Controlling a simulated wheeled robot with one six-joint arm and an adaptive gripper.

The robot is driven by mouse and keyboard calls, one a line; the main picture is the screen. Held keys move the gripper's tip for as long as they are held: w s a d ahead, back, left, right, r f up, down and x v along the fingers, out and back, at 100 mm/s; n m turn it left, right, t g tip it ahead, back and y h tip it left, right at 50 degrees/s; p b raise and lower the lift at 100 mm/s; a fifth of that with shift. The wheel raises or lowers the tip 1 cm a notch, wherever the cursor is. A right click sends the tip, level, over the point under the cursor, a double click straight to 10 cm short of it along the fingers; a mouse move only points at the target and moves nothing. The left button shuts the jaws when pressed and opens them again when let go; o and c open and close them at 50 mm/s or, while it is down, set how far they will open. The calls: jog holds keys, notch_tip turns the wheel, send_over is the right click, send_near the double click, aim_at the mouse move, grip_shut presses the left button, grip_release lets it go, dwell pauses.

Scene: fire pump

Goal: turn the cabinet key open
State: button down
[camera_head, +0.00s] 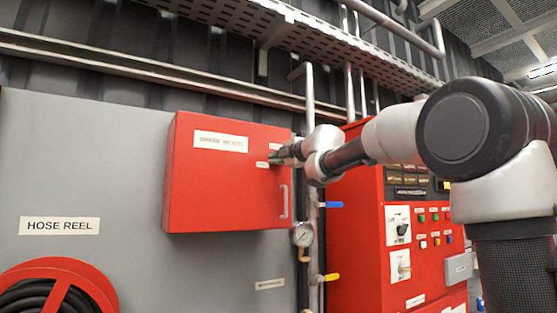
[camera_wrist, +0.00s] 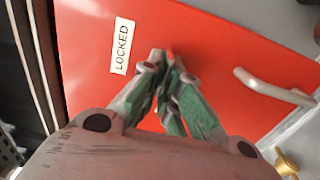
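The red cabinet (camera_head: 225,185) hangs on the grey wall panel with its door closed. My gripper (camera_head: 277,158) is at the upper right of the door front. In the wrist view my gripper's (camera_wrist: 163,62) green fingers come together at the tips, close against the red door (camera_wrist: 215,50), with only a narrow gap. They appear closed around the key at the lock, but the key itself is mostly hidden between the fingertips. A white label reading LOCKED (camera_wrist: 122,46) is beside the fingertips. The door handle (camera_wrist: 275,90) is on their other side.
A pressure gauge (camera_head: 302,234) and vertical pipes with blue (camera_head: 333,205) and yellow (camera_head: 328,277) levers stand right of the cabinet. A red control panel (camera_head: 365,235) is beyond them. A hose reel (camera_head: 60,270) is at lower left. A perforated cable tray (camera_head: 235,18) runs overhead.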

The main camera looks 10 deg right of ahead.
jog(key=shift+f, duration=0.1)
dwell(0.3)
jog(key=c, duration=1.6)
grip_release()
jog(key=shift+c, duration=0.2)
jog(key=v, duration=1.2)
